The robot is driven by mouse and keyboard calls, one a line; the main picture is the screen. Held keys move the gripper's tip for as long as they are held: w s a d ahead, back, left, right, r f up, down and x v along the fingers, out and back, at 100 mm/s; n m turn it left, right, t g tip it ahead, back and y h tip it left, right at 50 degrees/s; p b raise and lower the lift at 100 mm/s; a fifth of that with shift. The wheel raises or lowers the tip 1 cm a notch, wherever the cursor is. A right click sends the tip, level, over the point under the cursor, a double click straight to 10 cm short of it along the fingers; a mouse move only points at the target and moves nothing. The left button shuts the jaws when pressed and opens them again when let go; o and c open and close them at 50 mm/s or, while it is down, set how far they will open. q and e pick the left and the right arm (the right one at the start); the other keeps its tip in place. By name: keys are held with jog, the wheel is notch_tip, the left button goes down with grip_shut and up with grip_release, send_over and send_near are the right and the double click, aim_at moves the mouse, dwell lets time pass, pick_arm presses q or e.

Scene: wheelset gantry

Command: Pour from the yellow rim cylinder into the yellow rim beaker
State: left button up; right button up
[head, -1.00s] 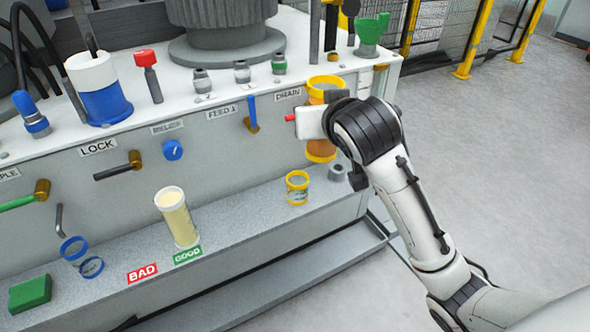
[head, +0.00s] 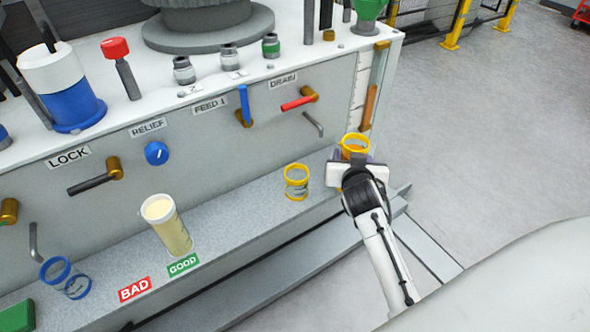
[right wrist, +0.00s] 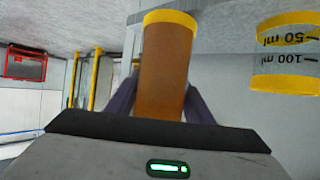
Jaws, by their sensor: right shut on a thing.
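The yellow rim cylinder (head: 355,142) is in my right gripper (head: 357,165), right of the beaker in the head view. Its yellow rim faces up; my gripper hides most of its body. In the right wrist view the cylinder (right wrist: 165,65) shows amber contents between the dark fingers of my right gripper (right wrist: 160,98). The yellow rim beaker (head: 296,182) stands on the grey ledge, clear, apart from the cylinder, and looks empty. It also shows in the right wrist view (right wrist: 287,60), with its 50 ml and 100 ml marks upside down. My left gripper is out of view.
A cream-filled cylinder (head: 168,225) and a blue-rimmed beaker (head: 66,278) stand on the ledge (head: 235,215). The red drain handle (head: 298,103) and a bent spout (head: 313,125) stick out above the yellow rim beaker. The ledge between the cream cylinder and that beaker is clear.

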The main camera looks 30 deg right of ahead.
jog(key=shift+r, duration=0.1)
jog(key=shift+a+b, duration=0.15)
jog(key=shift+b, duration=0.3)
jog(key=shift+a+r+n+h+b, duration=0.1)
jog(key=shift+a+n+h+b, duration=0.05)
jog(key=shift+n+h+b, duration=0.3)
jog(key=shift+w+a+r+n+h+b, duration=0.15)
jog(key=shift+n+h+b, duration=0.15)
jog(key=shift+n+b, duration=0.2)
jog(key=shift+w+a+n+h+b, duration=0.15)
jog(key=shift+n+h+b, duration=0.15)
jog(key=shift+b, duration=0.25)
jog(key=shift+a+n+h+b, duration=0.3)
jog(key=shift+n+h+b, duration=0.15)
jog(key=shift+n+b, duration=0.15)
jog(key=shift+r, duration=0.1)
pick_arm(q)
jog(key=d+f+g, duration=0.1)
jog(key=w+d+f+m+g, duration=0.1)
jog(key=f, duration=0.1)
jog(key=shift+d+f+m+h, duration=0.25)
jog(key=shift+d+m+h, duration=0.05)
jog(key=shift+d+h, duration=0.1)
pick_arm(e)
jog(key=shift+a, duration=0.1)
